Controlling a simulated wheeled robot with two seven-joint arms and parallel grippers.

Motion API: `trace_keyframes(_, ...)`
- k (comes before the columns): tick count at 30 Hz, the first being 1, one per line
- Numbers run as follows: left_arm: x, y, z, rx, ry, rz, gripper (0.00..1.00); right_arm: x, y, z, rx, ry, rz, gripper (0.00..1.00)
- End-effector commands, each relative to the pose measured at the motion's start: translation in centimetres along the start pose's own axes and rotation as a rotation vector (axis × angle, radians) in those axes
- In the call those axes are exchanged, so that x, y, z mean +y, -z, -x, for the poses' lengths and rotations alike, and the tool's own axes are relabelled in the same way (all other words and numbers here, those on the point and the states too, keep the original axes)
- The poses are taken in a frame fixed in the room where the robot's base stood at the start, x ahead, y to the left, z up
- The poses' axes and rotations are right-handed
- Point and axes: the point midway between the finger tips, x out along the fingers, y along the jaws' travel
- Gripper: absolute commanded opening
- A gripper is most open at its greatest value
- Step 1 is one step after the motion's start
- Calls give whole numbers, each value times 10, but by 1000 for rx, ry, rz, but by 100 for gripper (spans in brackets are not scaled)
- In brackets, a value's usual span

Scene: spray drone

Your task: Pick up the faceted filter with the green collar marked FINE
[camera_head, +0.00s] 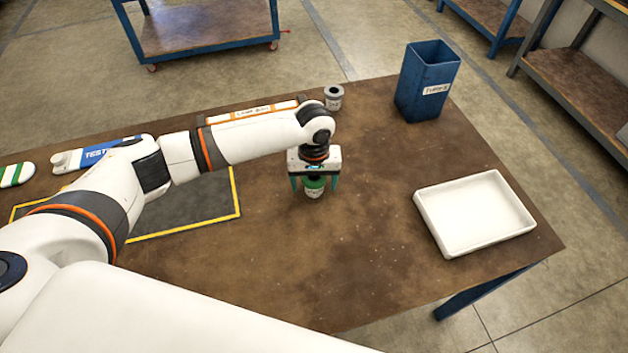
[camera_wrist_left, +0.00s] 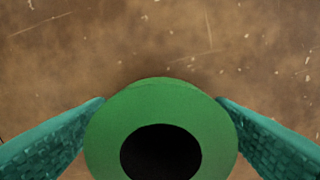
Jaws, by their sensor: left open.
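The filter with the green collar (camera_head: 314,188) stands upright on the brown table, below my left gripper (camera_head: 315,181). Its label is too small to read in the head view. In the left wrist view the green collar (camera_wrist_left: 110,130) shows from above as a ring around a dark round hole. The teal fingers of my left gripper (camera_wrist_left: 160,130) are open, one on each side of the collar. Whether they touch it I cannot tell. The filter's lower body is hidden in the wrist view. My right gripper is not in view.
A grey cylindrical part (camera_head: 334,97) stands behind the arm, beside a long labelled holder (camera_head: 252,113). A blue bin (camera_head: 428,82) is at the back right, a white tray (camera_head: 428,218) at the right. A yellow-edged dark mat (camera_head: 190,205) lies left. The table's front middle is clear.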

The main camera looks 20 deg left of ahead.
Motion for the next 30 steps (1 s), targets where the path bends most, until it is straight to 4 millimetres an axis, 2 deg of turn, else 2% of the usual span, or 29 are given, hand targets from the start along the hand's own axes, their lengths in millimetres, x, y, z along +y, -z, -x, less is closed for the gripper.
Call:
trace_keyframes(3,0,0,0,0,0,0,76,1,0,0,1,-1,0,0)
trace_keyframes(4,0,0,0,0,0,0,72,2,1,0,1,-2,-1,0)
trace_keyframes(12,0,0,1,0,0,0,28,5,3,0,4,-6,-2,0)
trace_keyframes(19,0,0,2,0,1,0,28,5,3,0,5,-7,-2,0)
trace_keyframes(22,0,-1,8,-1,2,1,28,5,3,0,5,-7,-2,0)
trace_keyframes(30,-1,-1,59,-3,4,-1,28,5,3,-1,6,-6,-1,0)
